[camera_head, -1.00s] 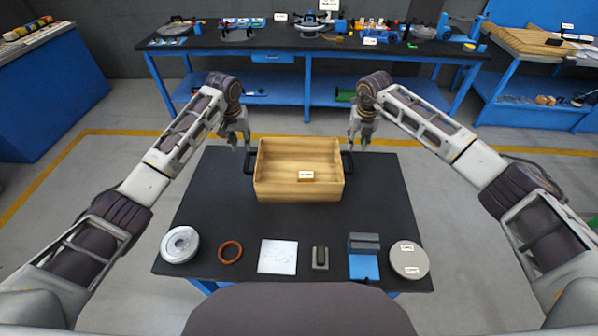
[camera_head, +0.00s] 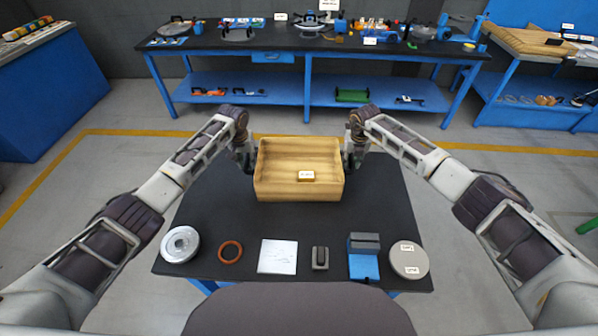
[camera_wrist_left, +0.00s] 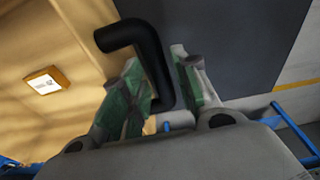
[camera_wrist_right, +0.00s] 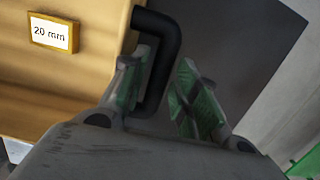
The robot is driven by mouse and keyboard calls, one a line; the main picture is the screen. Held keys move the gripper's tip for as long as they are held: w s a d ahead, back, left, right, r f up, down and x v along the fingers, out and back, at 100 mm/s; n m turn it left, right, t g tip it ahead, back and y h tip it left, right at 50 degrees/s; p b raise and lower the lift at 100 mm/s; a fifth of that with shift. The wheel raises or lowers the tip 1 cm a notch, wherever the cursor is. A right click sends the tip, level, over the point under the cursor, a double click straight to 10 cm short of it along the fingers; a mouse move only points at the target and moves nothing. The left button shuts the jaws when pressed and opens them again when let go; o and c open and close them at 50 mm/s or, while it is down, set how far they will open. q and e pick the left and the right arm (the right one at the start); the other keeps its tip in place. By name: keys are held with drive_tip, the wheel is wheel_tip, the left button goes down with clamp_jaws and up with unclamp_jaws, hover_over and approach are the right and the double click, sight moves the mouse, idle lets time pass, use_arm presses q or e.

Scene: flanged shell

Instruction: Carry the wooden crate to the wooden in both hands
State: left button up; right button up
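The wooden crate (camera_head: 299,190) stands on the black table, an open light-wood box with a small yellow-edged label block inside. The right wrist view reads "20 mm" on this block (camera_wrist_right: 52,33). A black bent handle sticks out on each side. My left gripper (camera_head: 248,163) is at the left handle (camera_wrist_left: 152,50); its fingers (camera_wrist_left: 163,88) stand apart on either side of the bar. My right gripper (camera_head: 347,163) is at the right handle (camera_wrist_right: 165,45); its fingers (camera_wrist_right: 158,88) are apart, with the bar close to the left finger and a gap to the right one.
Along the table's (camera_head: 385,215) front edge lie a metal disc (camera_head: 180,244), an orange ring (camera_head: 230,252), a white sheet (camera_head: 277,257), a small grey block (camera_head: 320,258), a blue-grey part (camera_head: 364,262) and a labelled round disc (camera_head: 409,260). A blue workbench (camera_head: 290,40) stands behind.

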use_arm(q)
drive_tip(key=shift+f, duration=0.45)
use_arm(e)
drive_tip(key=shift+f, duration=0.45)
use_arm(q)
clamp_jaws()
use_arm(e)
clamp_jaws()
use_arm(q)
drive_tip(key=shift+w, duration=0.1)
use_arm(e)
drive_tip(key=shift+w+r, duration=0.1)
